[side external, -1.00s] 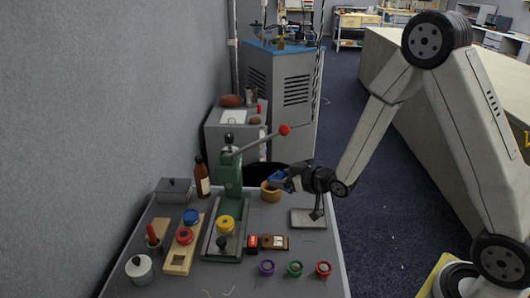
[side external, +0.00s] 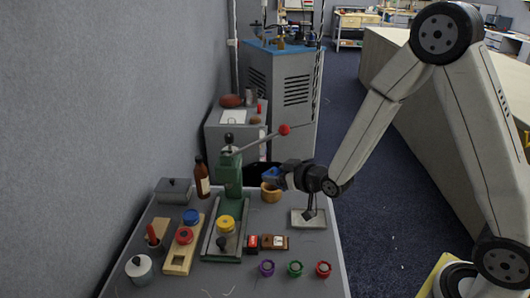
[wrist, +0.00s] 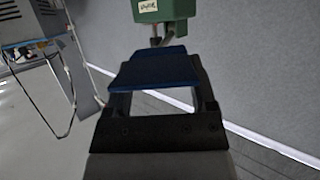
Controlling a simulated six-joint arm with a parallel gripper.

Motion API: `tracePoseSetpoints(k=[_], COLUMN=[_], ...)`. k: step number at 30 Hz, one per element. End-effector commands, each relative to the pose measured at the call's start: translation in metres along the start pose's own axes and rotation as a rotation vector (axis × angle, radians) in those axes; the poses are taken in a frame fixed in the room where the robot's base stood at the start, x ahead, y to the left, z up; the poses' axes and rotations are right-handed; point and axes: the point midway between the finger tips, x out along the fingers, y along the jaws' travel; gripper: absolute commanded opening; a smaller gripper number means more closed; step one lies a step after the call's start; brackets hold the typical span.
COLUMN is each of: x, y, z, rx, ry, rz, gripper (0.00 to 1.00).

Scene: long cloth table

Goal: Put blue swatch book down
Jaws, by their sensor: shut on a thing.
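The blue swatch book (wrist: 155,72) is a flat blue piece held between the fingers of my gripper (wrist: 158,88) in the wrist view. In the side view the blue swatch book (side external: 271,175) shows as a small blue shape at the tip of my gripper (side external: 281,177). My gripper is shut on it and holds it above the table's back right part, close to the wooden bowl (side external: 270,192). The far side of the book is hidden.
A green lever press (side external: 229,175) stands left of my gripper, its red-knobbed lever reaching right. A shallow grey tray (side external: 309,219) lies below my arm. A brown bottle (side external: 201,178), a wooden rack (side external: 183,250) and colored rings (side external: 295,268) occupy the table (side external: 250,284).

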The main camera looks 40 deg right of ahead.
Motion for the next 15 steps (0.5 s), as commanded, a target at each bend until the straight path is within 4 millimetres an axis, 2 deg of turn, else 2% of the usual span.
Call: tracePoseSetpoints(k=[15], x=[-0.006], y=[-0.037], z=[0.005], rx=[-0.136], ry=[0.023], rz=[-0.308], gripper=[0.04])
